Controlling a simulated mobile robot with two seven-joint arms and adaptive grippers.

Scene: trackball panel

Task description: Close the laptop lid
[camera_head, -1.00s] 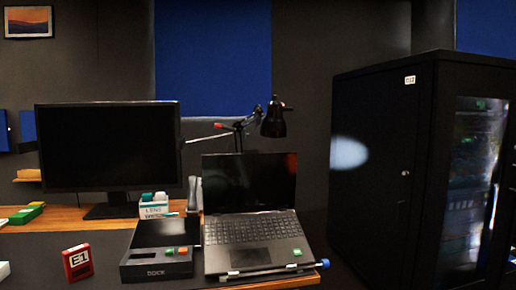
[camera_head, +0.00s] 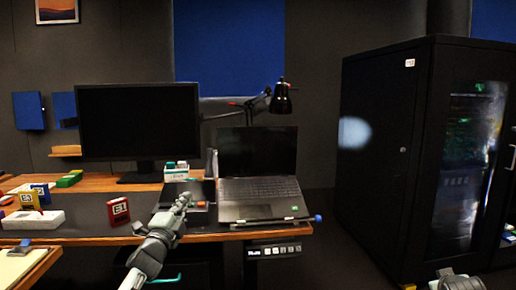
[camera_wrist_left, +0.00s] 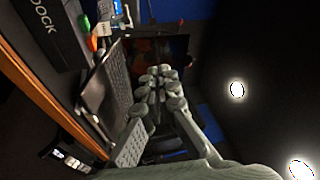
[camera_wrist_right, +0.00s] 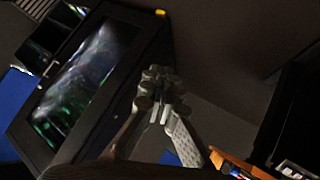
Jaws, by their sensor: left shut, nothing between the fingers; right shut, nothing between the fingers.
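The laptop stands open on the desk, its dark screen lid (camera_head: 257,150) upright and its keyboard base (camera_head: 262,198) flat near the desk's front right edge. In the left wrist view the laptop base (camera_wrist_left: 98,98) and lid (camera_wrist_left: 165,50) show behind the fingers. My left gripper (camera_head: 184,199) is shut and empty, in front of the dock and left of the laptop base, apart from the lid. My right gripper shows low at the right edge of the head view; in the right wrist view its fingers (camera_wrist_right: 160,105) are shut and empty, away from the laptop.
A black dock (camera_head: 198,190) stands left of the laptop, partly hidden by my left gripper. A monitor (camera_head: 138,122) and a desk lamp (camera_head: 281,100) stand behind. A red E1 block (camera_head: 118,211) sits on the desk mat. A black cabinet (camera_head: 385,150) stands to the right, across a gap.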

